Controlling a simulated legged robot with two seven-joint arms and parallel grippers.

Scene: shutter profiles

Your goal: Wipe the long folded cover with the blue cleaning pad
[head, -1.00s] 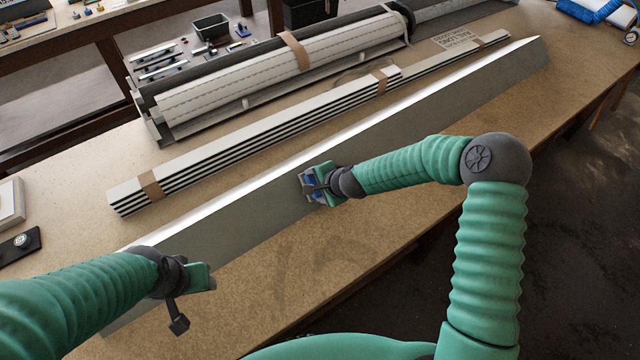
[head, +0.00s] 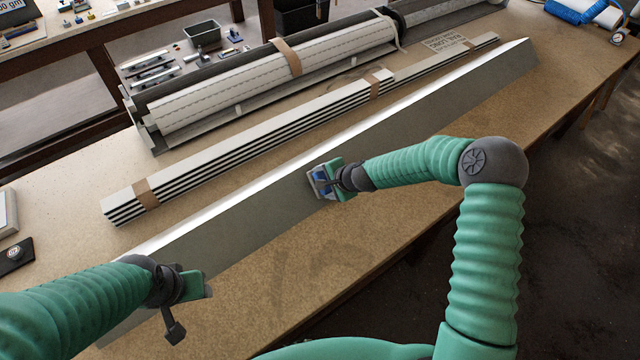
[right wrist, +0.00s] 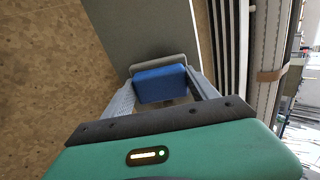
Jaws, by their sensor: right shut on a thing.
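The long folded cover (head: 420,112) is a grey metal profile with a bright top edge. It lies diagonally across the table, from the lower left to the upper right. My right gripper (head: 322,181) is shut on the blue cleaning pad (right wrist: 161,84), which has a grey backing. In the head view the pad is at the cover's grey face, near its middle; the exact contact is hidden. My left gripper (head: 196,287) is at the cover's near left end, and its fingers are too obscured to tell open from shut.
A strapped stack of striped slats (head: 240,143) lies behind the cover, roughly parallel. Behind it is a roller shutter (head: 270,75) in its housing. Bare tabletop (head: 300,260) shows in front of the cover. A blue hose (head: 575,12) lies at the far right.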

